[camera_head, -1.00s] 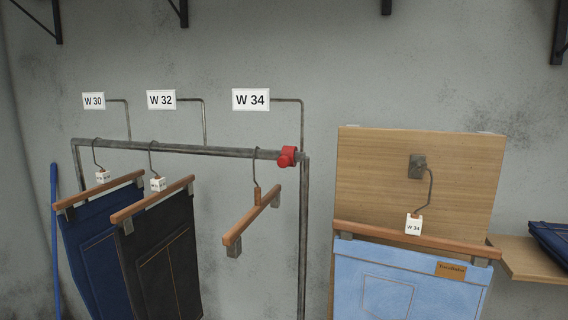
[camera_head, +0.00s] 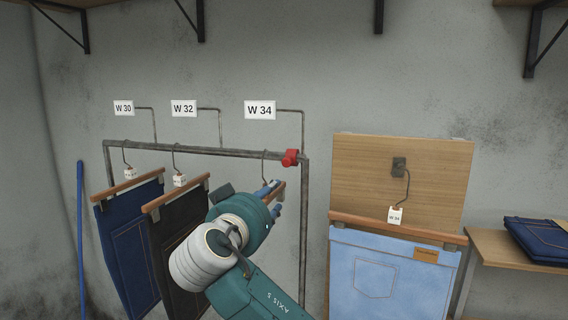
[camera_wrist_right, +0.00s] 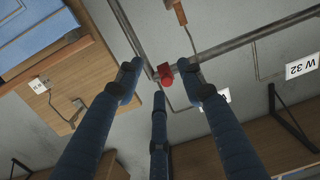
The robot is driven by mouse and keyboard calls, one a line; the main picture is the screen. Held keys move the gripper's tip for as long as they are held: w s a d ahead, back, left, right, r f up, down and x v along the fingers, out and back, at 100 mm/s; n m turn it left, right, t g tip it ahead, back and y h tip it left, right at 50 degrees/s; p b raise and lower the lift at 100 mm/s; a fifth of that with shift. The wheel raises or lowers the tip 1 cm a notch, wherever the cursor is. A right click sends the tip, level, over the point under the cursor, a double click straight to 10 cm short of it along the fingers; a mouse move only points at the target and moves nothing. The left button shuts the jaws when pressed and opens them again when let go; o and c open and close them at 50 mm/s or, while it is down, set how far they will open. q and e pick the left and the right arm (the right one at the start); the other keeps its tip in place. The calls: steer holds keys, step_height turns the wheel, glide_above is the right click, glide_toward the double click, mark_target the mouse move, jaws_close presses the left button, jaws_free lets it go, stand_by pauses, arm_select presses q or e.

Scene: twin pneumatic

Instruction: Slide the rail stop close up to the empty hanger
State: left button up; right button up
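The red rail stop (camera_head: 290,158) sits at the right end of the metal rail (camera_head: 235,151). The empty wooden hanger (camera_head: 280,188) hangs just left of it, mostly hidden behind my right gripper (camera_head: 274,194). In the right wrist view the stop (camera_wrist_right: 166,75) shows between the tips of my right gripper (camera_wrist_right: 160,88), whose blue fingers are spread and empty. Whether they touch the stop is not clear, but they look apart from it. The empty hanger (camera_wrist_right: 180,13) is at the top of that view. My left gripper is not in view.
Dark blue jeans (camera_head: 133,240) and black jeans (camera_head: 172,255) hang on the rail at left. A wooden board (camera_head: 440,185) with light blue jeans (camera_head: 390,280) stands at right. A shelf (camera_head: 495,245) holds folded jeans (camera_head: 543,240). A blue pole (camera_head: 81,235) leans at far left.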

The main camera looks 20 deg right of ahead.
steer(key=m+h, duration=0.1)
glide_toward(286, 162)
steer(key=v, duration=0.2)
steer(key=p, duration=0.1)
steer(key=shift+t, duration=0.3)
steer(key=p+x, duration=0.5)
steer(key=x, duration=0.4)
steer(key=shift+w+d+f, duration=0.1)
steer(key=shift+w+d, duration=0.05)
steer(key=shift+d, duration=0.1)
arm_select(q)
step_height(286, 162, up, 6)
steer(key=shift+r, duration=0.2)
arm_select(e)
steer(key=shift+w+d+f, duration=0.1)
steer(key=shift+w+d, duration=0.05)
steer(key=shift+w, duration=0.15)
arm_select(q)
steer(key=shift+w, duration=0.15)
arm_select(e)
jaws_close()
